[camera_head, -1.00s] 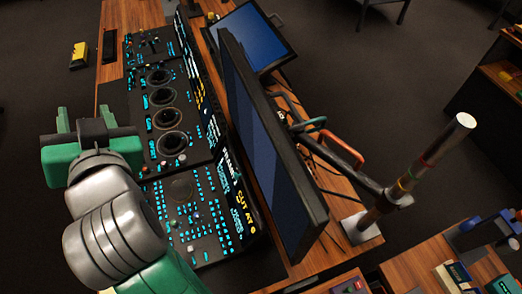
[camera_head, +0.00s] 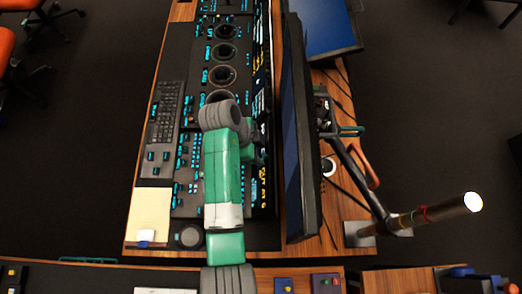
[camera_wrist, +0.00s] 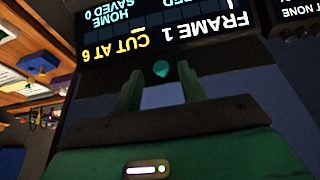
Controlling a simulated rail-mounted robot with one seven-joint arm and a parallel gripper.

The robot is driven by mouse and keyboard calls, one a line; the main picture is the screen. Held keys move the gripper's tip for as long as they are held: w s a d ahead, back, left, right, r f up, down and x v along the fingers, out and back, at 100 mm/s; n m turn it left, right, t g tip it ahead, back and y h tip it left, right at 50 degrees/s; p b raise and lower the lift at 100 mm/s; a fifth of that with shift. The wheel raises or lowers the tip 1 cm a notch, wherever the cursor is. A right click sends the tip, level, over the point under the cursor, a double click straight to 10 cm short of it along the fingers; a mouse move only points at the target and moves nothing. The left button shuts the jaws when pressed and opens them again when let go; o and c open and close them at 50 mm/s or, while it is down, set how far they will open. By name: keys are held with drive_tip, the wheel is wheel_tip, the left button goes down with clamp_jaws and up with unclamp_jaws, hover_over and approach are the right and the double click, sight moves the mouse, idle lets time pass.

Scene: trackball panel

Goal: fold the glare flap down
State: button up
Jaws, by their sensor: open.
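My gripper (camera_wrist: 161,85) is open in the wrist view, its two green fingers apart. Between the fingertips is a small teal knob (camera_wrist: 161,69), with no clear contact visible. Just beyond it is a lit display (camera_wrist: 185,38), upside down in this view, reading "FRAME 1" and "CUT AT 6". In the head view my gripper (camera_head: 257,150) is mostly hidden behind my wrist, beside the upright display strip (camera_head: 263,190) at the back of the console. I cannot make out the glare flap for certain in either view.
A large dark monitor (camera_head: 300,140) stands close behind the display strip. The console (camera_head: 186,105) carries several round dials and lit keys. A keyboard (camera_head: 163,115) and a yellow pad (camera_head: 149,212) lie at left. A lamp-tipped post (camera_head: 440,211) stands at right.

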drive_tip(key=shift+d+f, duration=0.3)
drive_tip(key=shift+f, duration=0.3)
drive_tip(key=shift+c, duration=0.4)
clamp_jaws()
